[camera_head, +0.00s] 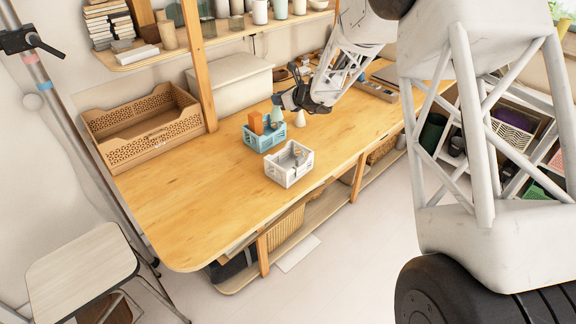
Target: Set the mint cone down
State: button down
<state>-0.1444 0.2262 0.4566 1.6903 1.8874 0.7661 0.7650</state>
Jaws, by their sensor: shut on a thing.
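The mint cone (277,115) hangs at the tip of my gripper (282,100), which is shut on it. The cone appears upright, over or just behind the right part of the light blue crate (264,142). From this angle I cannot tell whether its base touches anything. An orange block (256,123) stands in the left part of the blue crate. A pale cone (299,118) stands on the table just right of my gripper.
A white crate (289,175) with small grey things inside stands in front of the blue crate. A large wooden crate (150,145) and a white lidded box (230,86) stand behind. A wooden post (200,75) rises at the back. The table's (195,205) left front is clear.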

jog(key=s+d+r+n+g+y, duration=0.1)
jog(key=s+d+g, duration=0.1)
jog(key=s, duration=0.4)
jog(key=s+d+n+g+y, duration=0.1)
jog(key=s+d+n+g, duration=0.1)
jog(key=s+d, duration=0.2)
jog(key=shift+s+d+r, duration=0.4)
jog(key=shift+s, duration=0.65)
jog(key=shift+f, duration=0.1)
notch_tip(320, 180, down, 6)
jog(key=shift+f, duration=1.95)
jog(key=shift+f, duration=0.6)
jog(key=c, duration=1.1)
grip_release()
